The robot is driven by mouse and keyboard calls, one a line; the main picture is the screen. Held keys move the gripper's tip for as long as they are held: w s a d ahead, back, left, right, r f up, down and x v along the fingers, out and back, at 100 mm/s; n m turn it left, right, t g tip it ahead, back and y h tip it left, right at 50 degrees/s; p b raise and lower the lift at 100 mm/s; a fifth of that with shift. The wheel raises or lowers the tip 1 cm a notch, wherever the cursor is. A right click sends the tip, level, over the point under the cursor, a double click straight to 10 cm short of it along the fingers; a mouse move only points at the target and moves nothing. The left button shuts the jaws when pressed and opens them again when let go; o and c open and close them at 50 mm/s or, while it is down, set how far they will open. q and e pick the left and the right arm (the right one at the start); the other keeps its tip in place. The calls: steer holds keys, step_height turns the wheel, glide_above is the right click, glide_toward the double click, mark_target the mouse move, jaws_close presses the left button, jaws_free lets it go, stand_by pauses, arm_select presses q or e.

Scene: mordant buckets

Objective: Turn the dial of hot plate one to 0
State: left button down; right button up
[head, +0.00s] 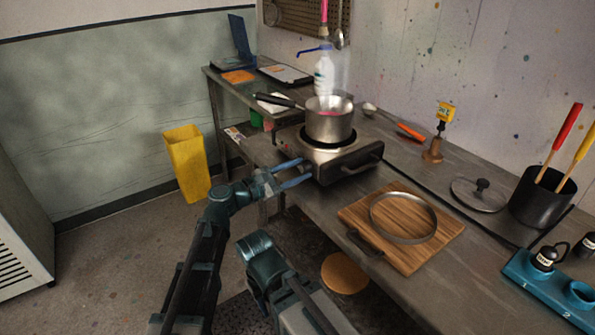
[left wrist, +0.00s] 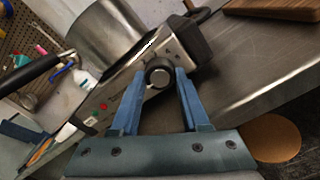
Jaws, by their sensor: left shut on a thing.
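The hot plate (head: 340,162) stands at the table's front edge with a steel saucepan (head: 329,119) on its burner. Its dial (left wrist: 159,74) is a round black knob on the front panel, seen in the left wrist view. My left gripper (head: 303,174) is at the front panel, its blue fingers on either side of the dial and shut on it. The fingers also show in the left wrist view (left wrist: 158,88). The dial's marks are too small to read. A red light (left wrist: 103,106) shows on the panel. My right gripper's fingers are not visible.
A wooden board (head: 440,248) with a metal ring (head: 432,234) lies right of the hot plate. A lid (head: 480,194), a black pot (head: 538,203) and a blue rack (head: 530,278) stand further right. A yellow bin (head: 187,163) stands on the floor at left.

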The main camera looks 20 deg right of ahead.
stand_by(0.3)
arm_select(q)
steer(key=shift+c, duration=2)
jaws_free()
steer(key=shift+a, duration=0.1)
steer(key=v, duration=1.3)
steer(key=shift+s+a, duration=0.15)
steer(key=shift+a, duration=0.2)
